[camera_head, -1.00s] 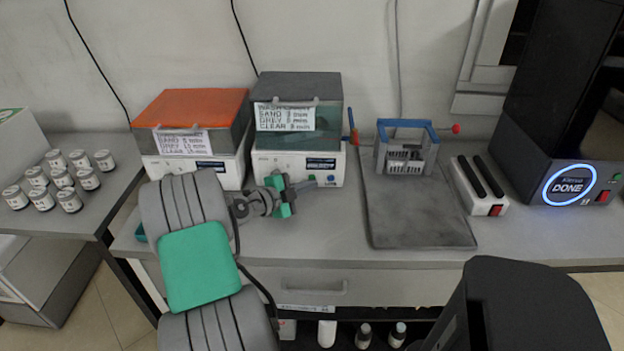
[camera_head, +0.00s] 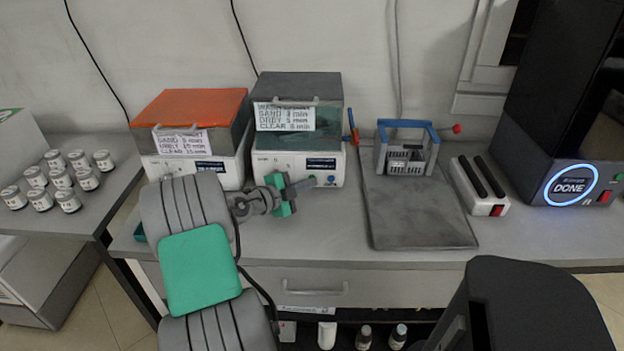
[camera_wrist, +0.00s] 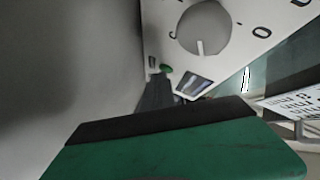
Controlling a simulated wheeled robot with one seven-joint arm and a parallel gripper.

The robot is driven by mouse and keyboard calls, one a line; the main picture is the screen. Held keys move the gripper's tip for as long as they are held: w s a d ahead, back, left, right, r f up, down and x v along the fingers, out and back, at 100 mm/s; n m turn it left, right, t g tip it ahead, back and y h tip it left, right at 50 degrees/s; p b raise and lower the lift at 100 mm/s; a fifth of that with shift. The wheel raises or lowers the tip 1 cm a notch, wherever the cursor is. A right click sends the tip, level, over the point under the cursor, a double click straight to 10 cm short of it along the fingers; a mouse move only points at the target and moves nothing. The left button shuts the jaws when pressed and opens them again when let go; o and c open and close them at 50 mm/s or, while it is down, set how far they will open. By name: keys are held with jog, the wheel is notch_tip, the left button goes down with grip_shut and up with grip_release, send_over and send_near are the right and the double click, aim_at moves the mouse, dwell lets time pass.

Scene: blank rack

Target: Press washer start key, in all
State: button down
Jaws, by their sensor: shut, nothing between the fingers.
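The washer (camera_head: 272,165) is the white box with a teal tank and dark grey lid, standing at the back of the bench. A handwritten label hangs on its front. A small green key shows low on its panel in the wrist view (camera_wrist: 166,69), near a large grey knob (camera_wrist: 204,28) and a small display (camera_wrist: 193,85).
An orange-lidded box (camera_head: 192,108) stands left of the washer. A grey mat (camera_head: 415,215) with a blue-handled basket (camera_head: 408,150) lies to the right. Several jars stand far left.

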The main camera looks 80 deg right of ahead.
jog(key=shift+a, duration=0.1)
jog(key=shift+s+a+b, duration=0.15)
jog(key=shift+a+b, duration=0.2)
jog(key=shift+a, duration=0.3)
jog(key=shift+a, duration=0.1)
jog(key=shift+s+a+b, duration=0.2)
jog(key=shift+a, duration=0.6)
jog(key=shift+s+a+b, duration=0.15)
jog(key=shift+a+b, duration=0.05)
jog(key=shift+a, duration=0.55)
jog(key=shift+s+a+b, duration=0.2)
jog(key=shift+a, duration=0.6)
